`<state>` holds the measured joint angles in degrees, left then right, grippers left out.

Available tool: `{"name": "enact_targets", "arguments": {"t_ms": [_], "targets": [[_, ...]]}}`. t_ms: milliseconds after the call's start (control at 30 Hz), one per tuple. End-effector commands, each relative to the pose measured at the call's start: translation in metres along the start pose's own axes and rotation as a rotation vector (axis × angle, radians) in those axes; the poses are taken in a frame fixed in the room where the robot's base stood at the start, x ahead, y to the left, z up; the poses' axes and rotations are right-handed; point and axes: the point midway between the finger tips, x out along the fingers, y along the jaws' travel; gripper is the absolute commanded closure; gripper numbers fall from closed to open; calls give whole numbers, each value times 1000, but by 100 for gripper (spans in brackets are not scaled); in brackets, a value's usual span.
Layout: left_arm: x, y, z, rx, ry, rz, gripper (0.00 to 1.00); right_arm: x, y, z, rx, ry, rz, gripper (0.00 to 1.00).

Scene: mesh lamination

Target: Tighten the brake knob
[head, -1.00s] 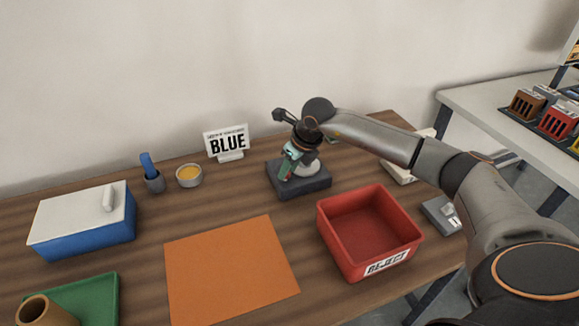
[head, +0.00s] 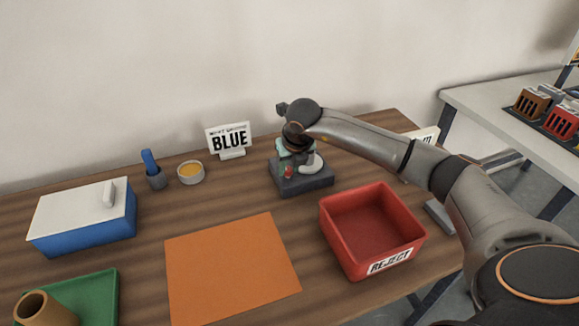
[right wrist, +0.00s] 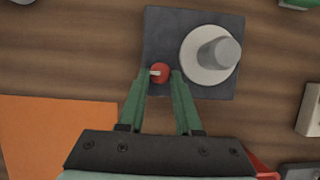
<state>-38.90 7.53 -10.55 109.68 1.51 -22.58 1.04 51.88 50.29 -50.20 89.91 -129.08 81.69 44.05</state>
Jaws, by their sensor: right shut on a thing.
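The brake knob (right wrist: 160,72) is small and red, with a pale pointer on it. It sits on a dark grey base block (head: 312,186), beside a pale round disc with a grey post (right wrist: 219,54). My right gripper (right wrist: 161,75) has its green fingers on both sides of the knob and is shut on it from above. In the head view the red knob (head: 288,173) shows low at the fingertips, partly hidden by them. My left gripper is in neither view.
A red REJECT bin (head: 372,232) stands just in front of the base. An orange mat (head: 230,268) lies at front centre. A BLUE sign (head: 229,138), a small bowl (head: 190,173) and a blue box (head: 85,220) are to the left.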

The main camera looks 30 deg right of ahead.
Motion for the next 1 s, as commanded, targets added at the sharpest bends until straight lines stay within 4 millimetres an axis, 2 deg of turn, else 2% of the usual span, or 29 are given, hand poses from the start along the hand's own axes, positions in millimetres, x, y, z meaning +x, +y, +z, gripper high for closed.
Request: {"name": "enact_targets", "arguments": {"t_ms": [233,267,500,833,1000], "targets": [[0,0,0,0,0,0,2,0,0,0,3,0,0,100],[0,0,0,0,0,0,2,0,0,0,3,0,0,66],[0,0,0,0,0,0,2,0,0,0,1,0,0,39],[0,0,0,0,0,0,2,-3,0,1,1,-1,1,37],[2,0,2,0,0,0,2,-27,0,1,0,-5,1,37]]}}
